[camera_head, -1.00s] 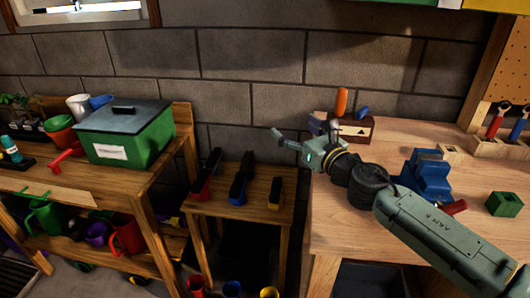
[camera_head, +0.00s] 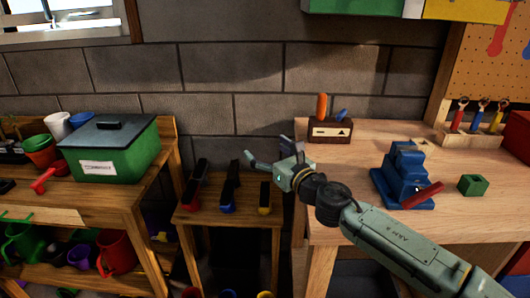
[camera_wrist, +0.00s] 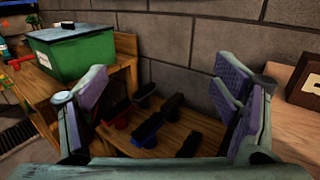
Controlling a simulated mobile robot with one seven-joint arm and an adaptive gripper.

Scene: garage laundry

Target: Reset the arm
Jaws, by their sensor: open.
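My gripper (camera_head: 270,158) is open and empty. In the head view it hangs in the air at the left end of the right workbench, pointing left toward the small low table. My arm reaches in from the lower right over the workbench.
The wooden workbench (camera_head: 345,207) carries a blue vise (camera_head: 405,178), a green block (camera_head: 473,185) and a dark wooden box (camera_head: 330,132). A green lidded bin (camera_head: 110,155) stands on the left bench. Red, blue and yellow cups are below.

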